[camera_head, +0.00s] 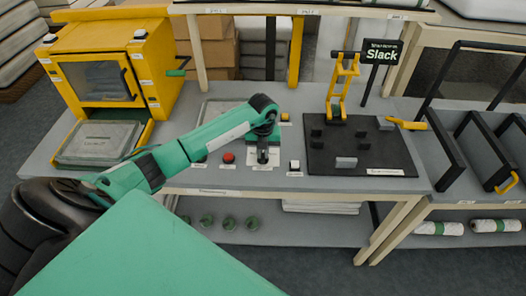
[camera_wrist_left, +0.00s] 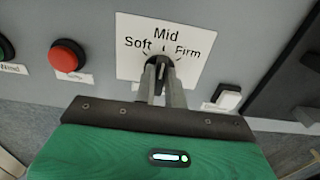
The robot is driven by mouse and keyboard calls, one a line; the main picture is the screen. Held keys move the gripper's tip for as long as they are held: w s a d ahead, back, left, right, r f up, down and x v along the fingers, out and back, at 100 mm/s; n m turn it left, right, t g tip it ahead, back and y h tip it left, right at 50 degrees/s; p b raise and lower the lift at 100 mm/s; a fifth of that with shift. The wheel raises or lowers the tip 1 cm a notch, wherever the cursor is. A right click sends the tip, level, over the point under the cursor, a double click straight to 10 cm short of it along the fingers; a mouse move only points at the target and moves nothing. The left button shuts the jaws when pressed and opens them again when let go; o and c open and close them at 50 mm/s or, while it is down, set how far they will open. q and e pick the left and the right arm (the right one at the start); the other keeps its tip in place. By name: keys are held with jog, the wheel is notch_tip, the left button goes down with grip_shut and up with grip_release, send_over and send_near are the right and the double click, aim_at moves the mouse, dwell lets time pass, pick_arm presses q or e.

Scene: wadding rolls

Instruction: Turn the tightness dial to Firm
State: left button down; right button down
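The tightness dial (camera_wrist_left: 161,66) is a dark knob on a white plate (camera_wrist_left: 128,60) marked Soft, Mid and Firm in the left wrist view. Its upper end points roughly up toward Mid; the exact angle is hard to read. My left gripper (camera_wrist_left: 160,76) has one finger on each side of the knob and looks closed on it. In the head view my left gripper (camera_head: 264,152) is over the dial plate (camera_head: 264,163) at the bench front, and hides most of the dial. A black sign (camera_head: 382,52) on a post reads Slack. My right gripper is not in view.
A red button (camera_head: 227,158) is left of the dial and a white switch (camera_head: 294,166) is right of it. A black board (camera_head: 375,155) with posts and a yellow arm stands further right. A yellow cabinet (camera_head: 160,60) stands at the left.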

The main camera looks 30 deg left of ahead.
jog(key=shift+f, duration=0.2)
pick_arm(q)
jog(key=m+b, duration=0.2)
jog(key=shift+w+f+m, duration=0.1)
jog(key=shift+m, duration=0.3)
jog(key=m+b, duration=0.2)
jog(key=shift+m+b, duration=0.3)
jog(key=shift+d+m+b, duration=0.1)
jog(key=shift+m+b, duration=0.55)
jog(key=shift+m, duration=0.15)
jog(key=shift+m+b, duration=0.8)
jog(key=shift+m, duration=0.4)
jog(key=shift+r+m, duration=0.2)
jog(key=shift+m, duration=0.2)
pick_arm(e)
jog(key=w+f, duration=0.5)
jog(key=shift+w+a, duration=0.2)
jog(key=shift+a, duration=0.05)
pick_arm(q)
jog(key=c, duration=1.5)
grip_release()
jog(key=shift+o, duration=0.2)
jog(key=shift+d, duration=0.1)
